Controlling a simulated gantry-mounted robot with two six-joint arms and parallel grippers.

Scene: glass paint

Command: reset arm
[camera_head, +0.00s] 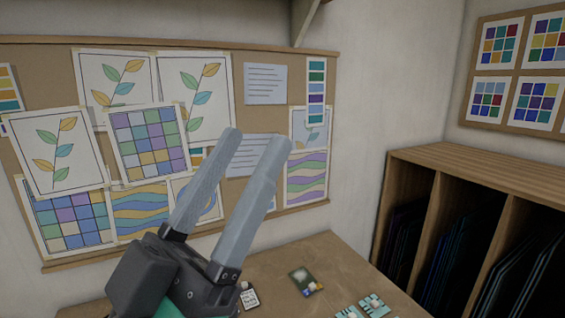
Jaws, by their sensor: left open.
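My left gripper (258,136) is raised in the middle of the head view, in front of the pin board. Its two long grey fingers point up and to the right. They stand apart with nothing between them, so it is open and empty. The dark gripper body hides part of the table and the board's lower edge. My right gripper does not show in this view.
A wooden table (270,268) lies below, with small items on it, including a dark card (302,278) and teal-striped pieces (373,304). A pin board (275,125) with drawings hangs behind. A wooden rack (425,175) with dark sheets stands right.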

